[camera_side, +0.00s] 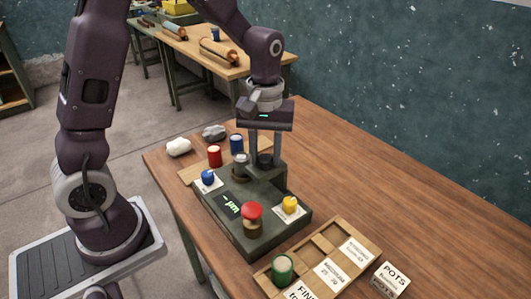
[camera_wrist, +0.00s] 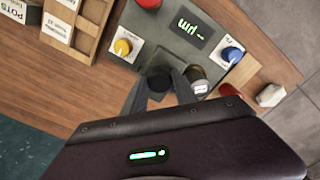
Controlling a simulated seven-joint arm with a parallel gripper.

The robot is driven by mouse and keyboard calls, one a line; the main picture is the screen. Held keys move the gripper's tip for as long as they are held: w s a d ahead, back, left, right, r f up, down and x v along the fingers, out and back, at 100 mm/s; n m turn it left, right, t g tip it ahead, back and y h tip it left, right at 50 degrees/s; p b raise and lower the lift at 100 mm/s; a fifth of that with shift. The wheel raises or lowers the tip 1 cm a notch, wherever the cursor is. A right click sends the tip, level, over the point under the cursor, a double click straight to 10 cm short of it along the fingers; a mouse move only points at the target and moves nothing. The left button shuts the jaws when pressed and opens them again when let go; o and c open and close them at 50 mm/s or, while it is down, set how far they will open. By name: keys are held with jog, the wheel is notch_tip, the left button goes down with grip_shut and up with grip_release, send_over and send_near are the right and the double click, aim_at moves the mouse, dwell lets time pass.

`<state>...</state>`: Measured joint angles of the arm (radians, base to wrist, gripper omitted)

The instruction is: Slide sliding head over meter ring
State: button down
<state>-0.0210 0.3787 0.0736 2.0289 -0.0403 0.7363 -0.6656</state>
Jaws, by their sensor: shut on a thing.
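My gripper (camera_side: 264,162) is at the back of a dark grey-green meter box (camera_side: 236,222), its fingers pointing down. In the wrist view my gripper (camera_wrist: 160,92) is closed around a dark round piece (camera_wrist: 158,78), which looks like the sliding head. That piece also shows between the fingers in the side view (camera_side: 265,158). Beside it stands a silver-topped piece (camera_side: 240,166) on a brown base, also in the wrist view (camera_wrist: 197,79). Nearer the front is a red cap (camera_side: 252,211) on a brown round base (camera_side: 253,229). I cannot tell which piece is the meter ring.
The box has a lit display (camera_side: 230,204), a blue knob (camera_side: 208,177) and a yellow knob (camera_side: 290,203). Red (camera_side: 215,157) and blue (camera_side: 237,145) pots stand behind-left. A wooden tray (camera_side: 318,245) holds a green pot (camera_side: 283,268).

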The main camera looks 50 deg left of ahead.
jog(key=a, duration=0.9)
jog(key=shift+w+r, duration=0.1)
jog(key=shift+a, duration=0.1)
jog(key=c, duration=1.3)
grip_release()
jog(key=o, duration=0.3)
jog(key=shift+o, duration=0.2)
notch_tip(320, 180, up, 7)
